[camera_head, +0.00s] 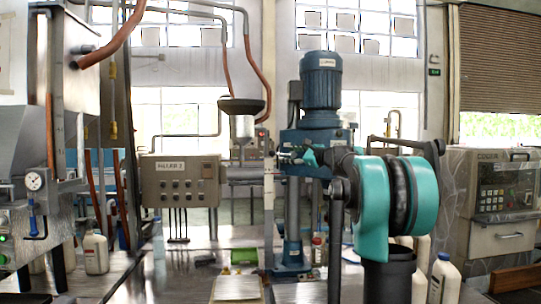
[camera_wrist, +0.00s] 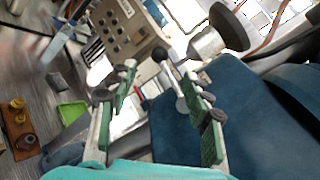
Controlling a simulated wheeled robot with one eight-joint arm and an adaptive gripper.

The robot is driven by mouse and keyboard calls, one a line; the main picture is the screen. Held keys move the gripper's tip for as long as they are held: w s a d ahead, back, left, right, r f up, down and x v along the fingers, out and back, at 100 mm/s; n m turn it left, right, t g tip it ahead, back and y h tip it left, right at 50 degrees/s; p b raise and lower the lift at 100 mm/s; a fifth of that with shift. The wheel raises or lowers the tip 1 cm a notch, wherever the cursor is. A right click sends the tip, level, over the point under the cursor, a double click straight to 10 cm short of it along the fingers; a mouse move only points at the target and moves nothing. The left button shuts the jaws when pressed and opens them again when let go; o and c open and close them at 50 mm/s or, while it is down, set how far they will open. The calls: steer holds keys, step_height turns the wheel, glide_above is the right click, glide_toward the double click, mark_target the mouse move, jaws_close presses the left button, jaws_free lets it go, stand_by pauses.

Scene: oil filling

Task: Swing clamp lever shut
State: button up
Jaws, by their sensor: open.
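In the wrist view a lever with a black ball knob (camera_wrist: 160,53) and a pale stem shows between the fingertips of my gripper (camera_wrist: 158,76), closer to the right finger. My gripper is open, with green pads on both fingers. I cannot tell whether a finger touches the lever. In the head view my gripper (camera_head: 297,155) is in front of the blue machine column, below the blue motor (camera_head: 321,82). The lever is too small to make out there.
A dark funnel (camera_head: 241,106) hangs left of the column, and a grey control box (camera_head: 180,181) stands further left. A large blue surface (camera_wrist: 235,125) lies close by the right finger. A green tray (camera_wrist: 72,112) is below on the left.

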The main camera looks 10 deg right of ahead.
mark_target(275, 153)
steer(key=x, duration=1)
steer(key=shift+w+a, duration=0.1)
steer(key=shift+w, duration=0.2)
steer(key=shift+c, duration=0.2)
